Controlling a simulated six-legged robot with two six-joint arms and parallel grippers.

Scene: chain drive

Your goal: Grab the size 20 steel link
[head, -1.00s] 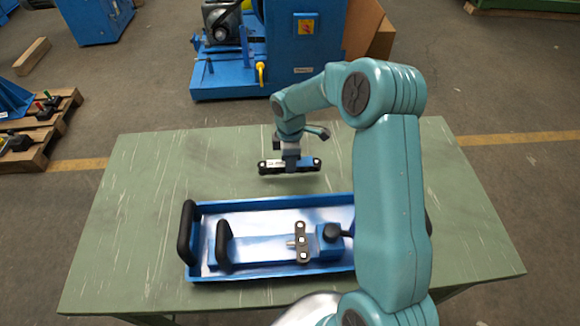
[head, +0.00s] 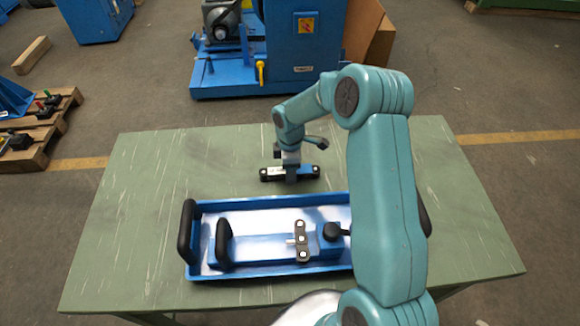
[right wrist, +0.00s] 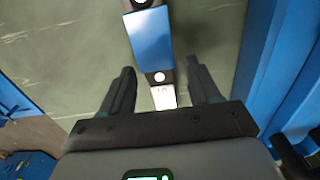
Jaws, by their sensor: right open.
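A bar-shaped link (head: 273,174) lies lengthwise across the table behind the tray, with dark ends, pale round spots and a white patch. It also shows in the right wrist view, with its blue middle (right wrist: 150,45) and a small white label (right wrist: 163,97) too blurred to read. My right gripper (right wrist: 160,72) is open, its fingers on either side of the link with gaps between them and it. In the head view my right wrist hides the link's middle. I cannot tell its size mark. My left gripper is not in view.
A blue tray (head: 270,204) stands in front of the link, close by the gripper. It holds a fixture with black handles and a dark plate with pale round spots (head: 302,242). The table's left part (head: 135,220) is clear. My right arm covers the tray's right end.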

